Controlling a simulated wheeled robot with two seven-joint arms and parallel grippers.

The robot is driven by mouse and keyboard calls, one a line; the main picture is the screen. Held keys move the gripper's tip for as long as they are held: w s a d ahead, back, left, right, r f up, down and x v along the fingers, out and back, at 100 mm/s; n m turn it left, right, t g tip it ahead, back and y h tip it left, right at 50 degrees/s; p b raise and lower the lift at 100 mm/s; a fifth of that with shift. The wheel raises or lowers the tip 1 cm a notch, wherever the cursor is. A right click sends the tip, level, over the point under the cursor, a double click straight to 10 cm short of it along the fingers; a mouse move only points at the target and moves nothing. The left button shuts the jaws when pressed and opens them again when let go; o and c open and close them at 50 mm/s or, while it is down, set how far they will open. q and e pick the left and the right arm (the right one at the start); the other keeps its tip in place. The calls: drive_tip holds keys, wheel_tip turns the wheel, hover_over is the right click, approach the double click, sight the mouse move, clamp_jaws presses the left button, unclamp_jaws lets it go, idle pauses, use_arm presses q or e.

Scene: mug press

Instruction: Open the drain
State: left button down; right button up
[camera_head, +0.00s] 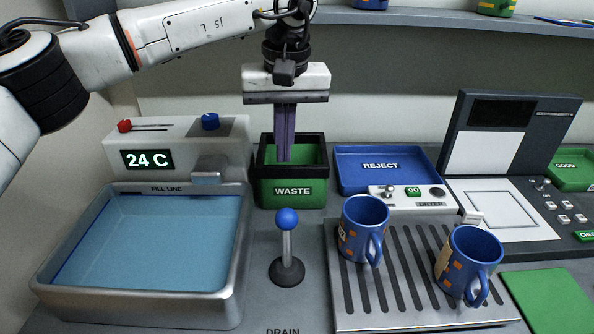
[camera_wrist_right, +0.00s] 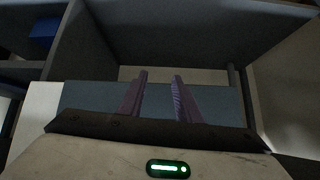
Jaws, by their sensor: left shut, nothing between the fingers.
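The drain lever, a metal rod with a blue ball knob (camera_head: 287,219) on a dark round base (camera_head: 286,271), stands nearly upright right of the sink. A DRAIN label (camera_head: 283,331) is partly visible in front of it. The sink (camera_head: 236,285) is full of blue water (camera_head: 150,245). My left gripper (camera_head: 284,160) points down with its purple fingers together and empty, behind and above the lever, its tips at the green waste bin. In the right wrist view my right gripper (camera_wrist_right: 159,75) has its two purple fingers apart, with nothing between them.
The black-rimmed waste bin (camera_head: 308,190) stands behind the lever. Two blue mugs (camera_head: 362,220) (camera_head: 462,255) stand on the slatted rack (camera_head: 400,305) to the right. A blue reject tray (camera_head: 350,165) and a press (camera_head: 500,150) stand farther back. Counter around the lever is clear.

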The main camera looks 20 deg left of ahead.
sight(287, 239)
use_arm(q)
drive_tip(key=s+f+p, duration=0.1)
drive_tip(key=s+f, duration=0.2)
drive_tip(key=f, duration=0.5)
drive_tip(key=shift+s+d+f, duration=0.15)
drive_tip(key=shift+d+f, duration=0.2)
drive_tip(key=shift+d, duration=0.1)
use_arm(e)
drive_tip(key=shift+s+r, duration=0.5)
drive_tip(key=shift+s, duration=0.3)
use_arm(q)
drive_tip(key=shift+d, duration=0.1)
use_arm(e)
drive_tip(key=shift+f, duration=0.15)
